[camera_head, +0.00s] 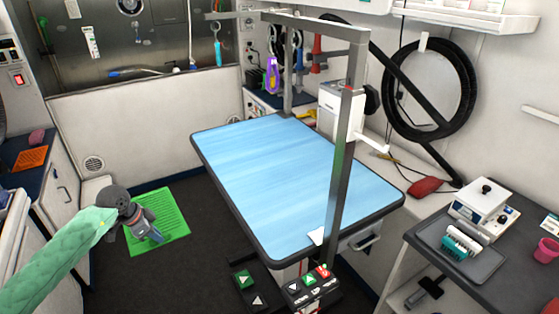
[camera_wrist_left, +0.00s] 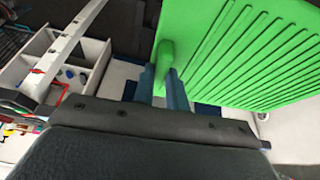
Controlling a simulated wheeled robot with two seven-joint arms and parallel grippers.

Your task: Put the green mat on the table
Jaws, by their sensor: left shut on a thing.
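The green mat (camera_head: 172,208) is a flat ribbed rectangle at the left of the head view. My left gripper (camera_head: 151,234) is shut on it at its near edge. In the left wrist view the mat (camera_wrist_left: 245,50) fills the upper right, and its small raised tab sits between the fingers (camera_wrist_left: 166,88). The mat is left of the table and apart from it. The table (camera_head: 285,165) has a blue top with a dark rim, and its surface is largely bare. My right gripper is not in view.
A grey metal post and arm (camera_head: 341,160) rise over the table's right side. Foot pedals (camera_head: 310,287) are at its near end. A dark counter (camera_head: 430,238) with a tray is at the right. Dark floor (camera_head: 180,280) lies between the left cabinet and table.

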